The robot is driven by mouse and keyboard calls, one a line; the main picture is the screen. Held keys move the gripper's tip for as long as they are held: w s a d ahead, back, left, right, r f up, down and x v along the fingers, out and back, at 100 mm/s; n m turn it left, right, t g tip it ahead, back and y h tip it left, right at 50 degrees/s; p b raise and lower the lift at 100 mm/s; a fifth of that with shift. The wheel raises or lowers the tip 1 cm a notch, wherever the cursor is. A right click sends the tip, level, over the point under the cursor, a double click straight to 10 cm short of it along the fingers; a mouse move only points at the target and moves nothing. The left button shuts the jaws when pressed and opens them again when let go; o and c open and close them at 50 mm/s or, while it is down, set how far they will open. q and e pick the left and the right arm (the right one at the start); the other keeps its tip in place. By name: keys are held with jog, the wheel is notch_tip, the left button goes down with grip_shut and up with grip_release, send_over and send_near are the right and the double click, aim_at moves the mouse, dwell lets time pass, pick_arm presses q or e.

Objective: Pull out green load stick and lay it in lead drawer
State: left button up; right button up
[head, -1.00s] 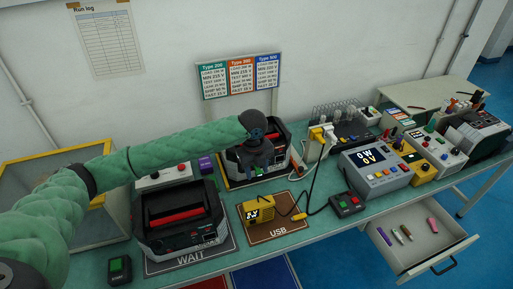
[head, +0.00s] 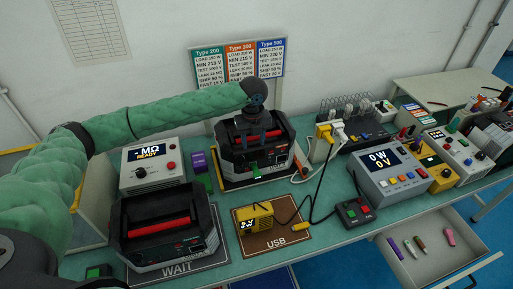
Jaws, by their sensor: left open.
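A green load stick (head: 256,170) sticks out of the front of the rear black power station (head: 285,154). My left gripper (head: 263,142) points down over that power station, above and behind the stick. Its fingers are apart, and it does not hold the stick. The open lead drawer (head: 447,265) is at the lower right, under the bench, with several small sticks inside, including a purple one (head: 395,248) and a pink one (head: 449,237). My right gripper is not in view.
A second power station (head: 165,245) stands on the WAIT mat at the front left. A yellow USB device (head: 255,216) with a cable lies on a brown mat. A grey meter box (head: 385,180) and a small button box (head: 355,210) stand between the rear station and the drawer.

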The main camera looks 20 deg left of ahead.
pick_arm(q)
jog(key=b, duration=0.4)
send_over(254, 165)
notch_tip(254, 165, down, 5)
jog(key=shift+r, duration=0.2)
jog(key=shift+f, duration=0.15)
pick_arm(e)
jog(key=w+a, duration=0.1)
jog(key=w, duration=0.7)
pick_arm(q)
jog(key=shift+f+p, duration=1.8)
jog(key=shift+f, duration=2.05)
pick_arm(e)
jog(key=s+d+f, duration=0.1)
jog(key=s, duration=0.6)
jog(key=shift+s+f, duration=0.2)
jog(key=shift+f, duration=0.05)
pick_arm(q)
grip_shut()
